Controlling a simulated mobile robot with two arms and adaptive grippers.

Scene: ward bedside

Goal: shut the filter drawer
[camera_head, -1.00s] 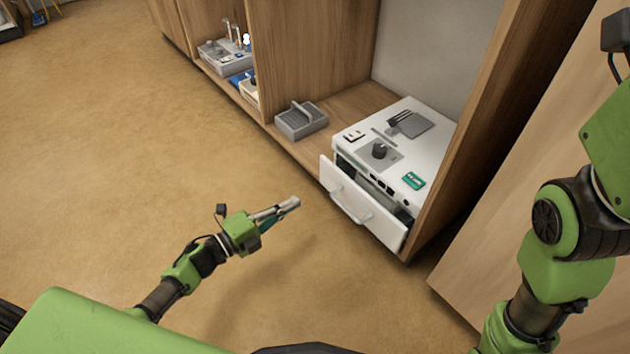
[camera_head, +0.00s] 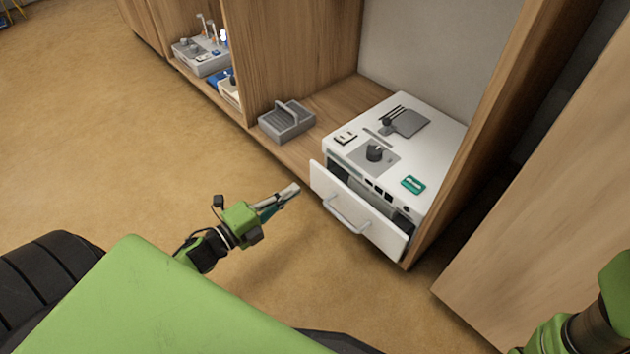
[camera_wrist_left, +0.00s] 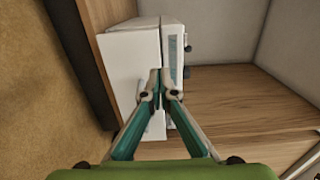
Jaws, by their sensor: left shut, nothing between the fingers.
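The filter drawer (camera_head: 345,212) is the white front with a bar handle on the white machine (camera_head: 425,150). It stands pulled out, with a dark gap between it and the machine body. My left gripper (camera_head: 293,190) is shut and empty, a short way left of the drawer front in the head view, apparently apart from it. In the left wrist view, the closed fingertips (camera_wrist_left: 157,75) overlap the drawer front (camera_wrist_left: 128,75) and the machine (camera_wrist_left: 172,60) behind it; whether they touch cannot be told. My right gripper is not in view; only part of its arm shows at the lower right.
The machine stands on a low wooden shelf between wooden panels. A grey caddy (camera_head: 287,122) sits left of it on the shelf. A grey tray with bottles (camera_head: 203,55) is in the bay farther left. A wooden panel (camera_head: 530,190) rises at right. The floor at left is clear.

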